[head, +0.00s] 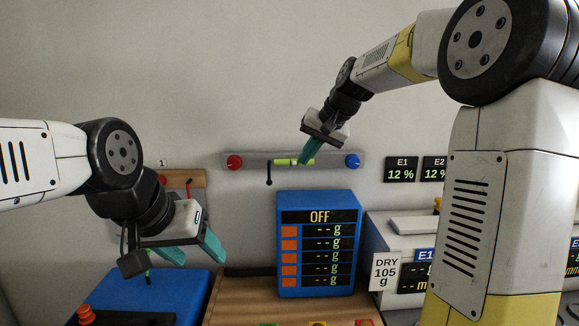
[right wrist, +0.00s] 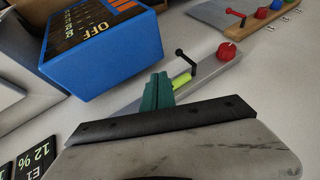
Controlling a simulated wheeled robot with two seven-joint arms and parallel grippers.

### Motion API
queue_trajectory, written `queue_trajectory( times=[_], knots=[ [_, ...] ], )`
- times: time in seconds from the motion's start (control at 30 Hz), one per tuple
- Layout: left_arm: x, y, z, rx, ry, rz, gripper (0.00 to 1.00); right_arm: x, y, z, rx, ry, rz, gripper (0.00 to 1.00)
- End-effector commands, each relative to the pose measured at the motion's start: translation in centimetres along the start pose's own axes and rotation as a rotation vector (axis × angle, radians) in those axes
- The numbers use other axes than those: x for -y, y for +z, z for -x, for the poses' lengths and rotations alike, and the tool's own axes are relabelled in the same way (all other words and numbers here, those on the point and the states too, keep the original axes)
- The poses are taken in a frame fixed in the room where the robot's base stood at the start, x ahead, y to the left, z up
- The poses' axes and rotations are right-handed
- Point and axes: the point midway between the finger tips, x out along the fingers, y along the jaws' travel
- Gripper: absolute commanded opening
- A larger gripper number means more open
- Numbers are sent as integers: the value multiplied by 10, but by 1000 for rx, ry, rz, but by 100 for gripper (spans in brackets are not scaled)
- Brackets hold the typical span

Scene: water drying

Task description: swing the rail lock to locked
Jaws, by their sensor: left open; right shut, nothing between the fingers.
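A grey rail (head: 250,162) is fixed to the wall, with a red knob (head: 234,162) at its left end and a blue knob (head: 352,160) at its right. A black ball-ended lever (head: 269,175), which looks like the rail lock, hangs down left of a yellow-green piece (head: 283,162). In the right wrist view the lever (right wrist: 185,62) stands beside the yellow-green piece (right wrist: 182,79). My right gripper (head: 304,158) is shut and empty at the yellow-green piece, right of the lever; contact is unclear. My left gripper (head: 190,253) is open and empty at lower left.
A blue display box (head: 318,205) reading OFF stands below the rail on a wooden surface (head: 240,300). A wooden rail (head: 190,180) marked 1 is on the wall at left, partly behind my left arm. A blue case (head: 190,290) lies below my left gripper.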

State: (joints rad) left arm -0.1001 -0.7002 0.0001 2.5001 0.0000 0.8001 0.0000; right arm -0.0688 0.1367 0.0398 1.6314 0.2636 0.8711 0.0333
Motion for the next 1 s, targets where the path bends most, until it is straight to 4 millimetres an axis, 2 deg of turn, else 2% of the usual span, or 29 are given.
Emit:
queue_trajectory(
  times=[0.47,0.53,0.7,1.0],
  knots=[
    [0,0,0,0,0,0,59,0,2,-96,6,0,1,0],
    [0,0,0,0,0,0,59,14,1,-99,2,-2,5,0],
    [0,0,0,0,0,0,59,30,1,-108,3,-1,2,0],
    [0,0,0,0,0,0,59,36,1,-110,2,0,0,0]
  ],
)
